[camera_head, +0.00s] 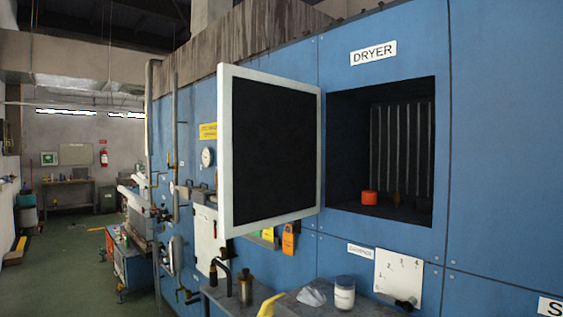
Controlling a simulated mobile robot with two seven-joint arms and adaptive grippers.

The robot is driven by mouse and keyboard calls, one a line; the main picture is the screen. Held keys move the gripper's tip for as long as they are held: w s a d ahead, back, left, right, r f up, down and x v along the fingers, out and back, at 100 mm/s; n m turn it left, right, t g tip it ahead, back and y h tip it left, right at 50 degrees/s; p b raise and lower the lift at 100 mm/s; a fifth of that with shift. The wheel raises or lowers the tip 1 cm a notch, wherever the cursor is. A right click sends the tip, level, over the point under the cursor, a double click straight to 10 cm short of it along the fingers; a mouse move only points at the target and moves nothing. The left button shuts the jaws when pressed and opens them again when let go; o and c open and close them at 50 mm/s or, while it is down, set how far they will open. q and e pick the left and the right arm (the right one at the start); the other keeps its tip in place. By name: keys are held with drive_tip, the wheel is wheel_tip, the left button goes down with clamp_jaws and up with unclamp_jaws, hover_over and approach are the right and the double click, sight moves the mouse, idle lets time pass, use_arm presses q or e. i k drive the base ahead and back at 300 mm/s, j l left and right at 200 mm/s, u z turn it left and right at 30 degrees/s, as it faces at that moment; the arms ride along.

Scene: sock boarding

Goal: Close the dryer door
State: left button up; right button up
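The dryer door (272,150) is a dark panel in a pale frame. It stands wide open, swung out to the left of the dryer opening (345,150) and hinged along the opening's left edge. The opening is in a blue wall under a white "DRYER" sign (373,53). Inside, a small orange-red object (370,198) sits on the floor of the chamber, with a dim brownish thing beside it. Vertical ribs line the chamber's back. Neither of my grippers shows in the head view.
A grey ledge (262,305) below the door holds a white jar (344,293), a crumpled pale item (311,296), a yellow item (270,304) and a dark bottle (245,286). Pipes and gauges line the wall at left. Green floor (70,270) is open at far left.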

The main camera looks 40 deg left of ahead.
sight(269, 140)
drive_tip(key=i+j+z, duration=0.2)
drive_tip(key=j, duration=1.15)
drive_tip(key=i+j+z, duration=0.2)
drive_tip(key=j, duration=1.25)
drive_tip(key=i+j+z, duration=0.25)
drive_tip(key=j, duration=1.15)
drive_tip(key=k+j, duration=0.25)
drive_tip(key=k, duration=0.3)
drive_tip(key=k+j, duration=0.1)
drive_tip(key=j, duration=0.2)
drive_tip(key=k+j, duration=0.15)
drive_tip(key=j, duration=0.15)
drive_tip(key=k+j+z, duration=0.1)
drive_tip(key=j, duration=0.2)
